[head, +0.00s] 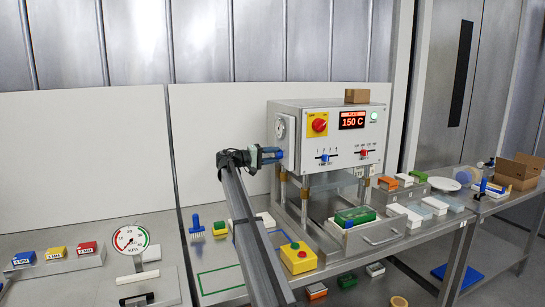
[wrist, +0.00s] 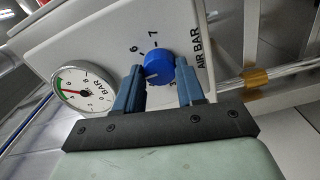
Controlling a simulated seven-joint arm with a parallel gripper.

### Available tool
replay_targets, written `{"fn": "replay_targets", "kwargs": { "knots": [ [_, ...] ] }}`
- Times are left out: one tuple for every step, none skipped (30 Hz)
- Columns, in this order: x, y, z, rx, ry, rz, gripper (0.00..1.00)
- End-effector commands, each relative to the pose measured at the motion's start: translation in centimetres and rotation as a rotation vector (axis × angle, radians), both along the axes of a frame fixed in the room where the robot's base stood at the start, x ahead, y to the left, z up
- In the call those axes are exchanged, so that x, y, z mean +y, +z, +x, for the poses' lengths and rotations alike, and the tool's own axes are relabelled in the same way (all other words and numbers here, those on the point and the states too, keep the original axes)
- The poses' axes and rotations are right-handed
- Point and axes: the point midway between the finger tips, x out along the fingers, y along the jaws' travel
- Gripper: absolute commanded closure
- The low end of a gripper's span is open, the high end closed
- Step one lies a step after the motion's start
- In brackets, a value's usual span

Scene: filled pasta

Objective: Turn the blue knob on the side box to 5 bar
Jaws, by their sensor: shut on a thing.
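In the head view my gripper (head: 276,155) reaches the box's left side.
The box front has a red knob on yellow (head: 319,125) and a 150 C display (head: 352,120). A yellow button box (head: 298,258) stands near my arm. A dial scale (head: 131,240) and blue, yellow and red blocks stand at left. A metal rail runs beside the side face.

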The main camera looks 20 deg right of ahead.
Motion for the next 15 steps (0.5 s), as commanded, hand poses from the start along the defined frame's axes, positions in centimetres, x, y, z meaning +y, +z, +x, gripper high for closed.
{"fn": "replay_targets", "kwargs": {
  "knots": [
    [-0.13, 0.06, -0.02, -0.002, -0.001, -0.001, 0.92],
    [-0.13, 0.06, -0.01, -0.003, -0.001, -0.001, 0.92],
    [-0.14, 0.06, -0.01, -0.004, -0.001, -0.001, 0.92],
    [-0.14, 0.06, -0.02, -0.004, -0.001, -0.001, 0.92],
    [-0.14, 0.06, -0.02, -0.004, -0.001, -0.001, 0.92],
    [-0.14, 0.06, -0.02, -0.003, -0.001, -0.001, 0.92],
    [-0.14, 0.06, -0.02, -0.003, -0.001, -0.001, 0.92],
    [-0.14, 0.06, -0.02, -0.003, -0.001, -0.001, 0.92],
    [-0.14, 0.06, -0.02, -0.003, -0.001, -0.001, 0.92],
    [-0.14, 0.06, -0.02, -0.003, -0.001, -0.001, 0.92],
    [-0.14, 0.06, -0.02, -0.003, -0.001, -0.001, 0.92],
    [-0.14, 0.06, -0.02, -0.003, -0.001, -0.001, 0.58],
    [-0.13, 0.06, -0.02, -0.003, -0.001, -0.001, 0.55],
    [-0.12, 0.05, -0.02, -0.003, -0.001, -0.001, 0.52],
    [-0.1, 0.05, -0.01, -0.003, -0.001, -0.001, 0.48]
  ]
}}
